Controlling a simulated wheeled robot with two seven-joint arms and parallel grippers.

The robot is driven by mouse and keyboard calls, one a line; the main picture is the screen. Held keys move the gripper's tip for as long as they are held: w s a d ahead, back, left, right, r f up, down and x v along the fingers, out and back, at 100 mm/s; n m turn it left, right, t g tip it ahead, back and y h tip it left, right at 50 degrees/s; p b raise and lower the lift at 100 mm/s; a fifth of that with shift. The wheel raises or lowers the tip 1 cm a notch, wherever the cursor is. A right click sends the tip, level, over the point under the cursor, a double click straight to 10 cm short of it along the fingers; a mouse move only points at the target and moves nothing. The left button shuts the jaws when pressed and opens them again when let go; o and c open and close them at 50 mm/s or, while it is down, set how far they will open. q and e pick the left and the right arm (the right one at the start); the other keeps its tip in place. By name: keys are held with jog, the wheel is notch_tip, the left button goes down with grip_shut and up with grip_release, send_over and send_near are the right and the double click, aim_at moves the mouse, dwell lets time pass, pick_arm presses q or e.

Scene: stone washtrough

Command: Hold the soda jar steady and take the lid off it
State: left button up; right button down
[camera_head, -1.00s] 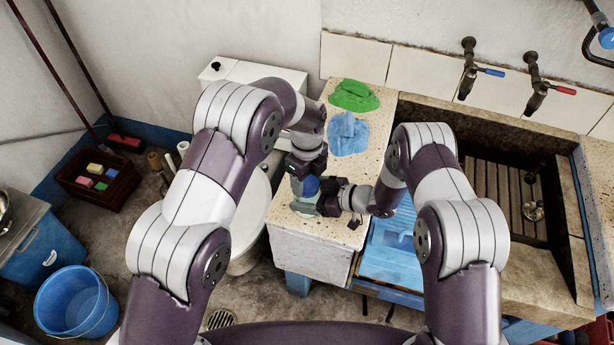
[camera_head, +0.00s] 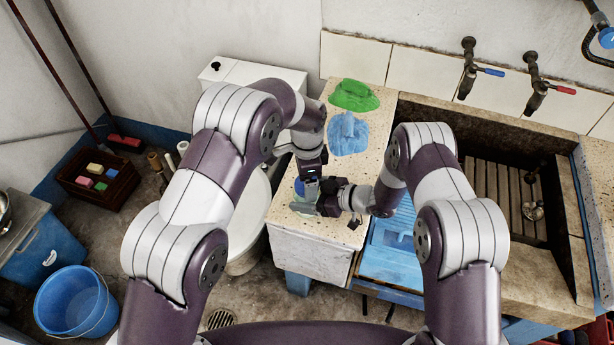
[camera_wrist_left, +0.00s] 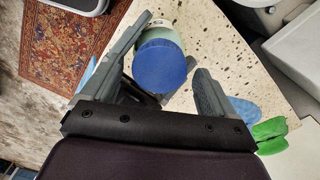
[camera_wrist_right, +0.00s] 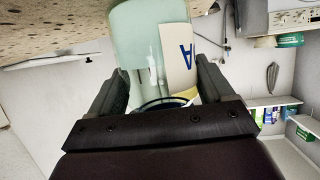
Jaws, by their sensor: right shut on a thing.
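The soda jar (camera_head: 301,207) stands on the near end of the speckled counter, pale green and partly hidden by my grippers. Its round blue lid (camera_wrist_left: 160,66) is on top of it in the left wrist view. My left gripper (camera_wrist_left: 162,72) is open above the jar. Its fingers lie on either side of the lid, with gaps visible. My right gripper (camera_head: 322,202) comes from the right and is shut on the jar's body. The right wrist view shows the jar's glass (camera_wrist_right: 137,42) between the fingers, with a cream label (camera_wrist_right: 180,62) bearing a dark letter.
A blue cloth (camera_head: 348,133) and a green cloth (camera_head: 353,96) lie farther back on the counter (camera_head: 375,135). A stone trough (camera_head: 540,270) is to the right, and a toilet (camera_head: 251,215) stands close on the left. The counter's front edge is near the jar.

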pick_arm(q)
notch_tip(320, 180, up, 5)
jog(key=shift+w+r, duration=0.1)
jog(key=shift+c, duration=0.4)
pick_arm(e)
jog(key=shift+r, duration=0.1)
pick_arm(q)
notch_tip(320, 180, up, 2)
jog(key=m, duration=0.4)
jog(key=shift+w+r, duration=0.1)
jog(key=shift+w, duration=0.05)
jog(key=shift+r+m, duration=0.2)
jog(key=shift+m, duration=1)
jog(key=m, duration=0.3)
jog(key=shift+s, duration=0.25)
jog(key=shift+m, duration=0.3)
notch_tip(320, 180, down, 8)
jog(key=shift+r, duration=0.1)
jog(key=c, duration=1.1)
jog(key=n, duration=0.9)
jog(key=shift+n, duration=0.3)
